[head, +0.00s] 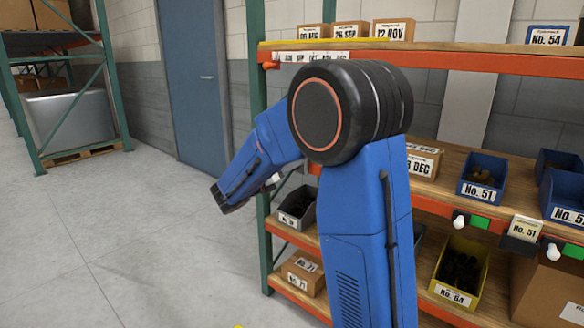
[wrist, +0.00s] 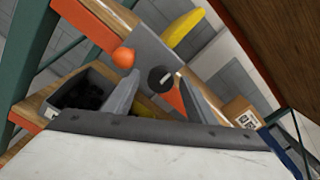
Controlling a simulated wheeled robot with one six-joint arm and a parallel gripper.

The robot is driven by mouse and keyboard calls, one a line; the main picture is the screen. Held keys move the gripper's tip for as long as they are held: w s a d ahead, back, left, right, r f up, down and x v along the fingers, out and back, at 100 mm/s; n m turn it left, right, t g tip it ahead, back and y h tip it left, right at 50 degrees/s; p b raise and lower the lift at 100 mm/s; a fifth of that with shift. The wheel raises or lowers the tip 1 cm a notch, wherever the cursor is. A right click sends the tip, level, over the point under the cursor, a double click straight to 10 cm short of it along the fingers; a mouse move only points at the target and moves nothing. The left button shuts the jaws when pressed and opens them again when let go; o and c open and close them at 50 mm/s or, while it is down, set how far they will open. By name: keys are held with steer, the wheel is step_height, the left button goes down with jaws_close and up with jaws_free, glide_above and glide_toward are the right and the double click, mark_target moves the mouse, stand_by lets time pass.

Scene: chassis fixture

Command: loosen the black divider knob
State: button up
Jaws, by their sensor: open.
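The black divider knob (wrist: 161,79) shows in the wrist view as a round black cap with a pale mark on its face. It stands in front of a grey plate (wrist: 163,58). My gripper (wrist: 159,74) is open, with one grey finger on each side of the knob in the picture. I cannot tell whether either finger touches it or how far ahead it is. In the head view my blue arm hides the fingers and the knob.
An orange ball-shaped knob (wrist: 123,57) is close beside the left finger. A dark bin (wrist: 88,92) sits on the shelf at left in the wrist view. A green rack post (wrist: 38,32) and orange beam (wrist: 84,24) are nearby. The floor (head: 120,245) at left is clear.

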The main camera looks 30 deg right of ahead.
steer(key=v, duration=1.5)
steer(key=shift+a, duration=0.3)
steer(key=shift+s, duration=0.15)
steer(key=s+d+f+m+g+y, duration=0.2)
steer(key=s+d+m+y, duration=0.1)
steer(key=s+m, duration=0.3)
steer(key=s+d+f+m+g+y, duration=0.1)
steer(key=s+d+f+m+y, duration=0.15)
steer(key=s, duration=0.55)
steer(key=s+d+f+m+g+y, duration=0.2)
steer(key=s+m, duration=0.3)
steer(key=s, duration=0.2)
steer(key=s+a+f+m+t+y, duration=0.3)
steer(key=s+a+m+y, duration=0.6)
steer(key=s+m, duration=0.4)
steer(key=shift+a+f+m+t, duration=0.3)
steer(key=shift+a+f+m, duration=0.2)
steer(key=shift+m, duration=0.75)
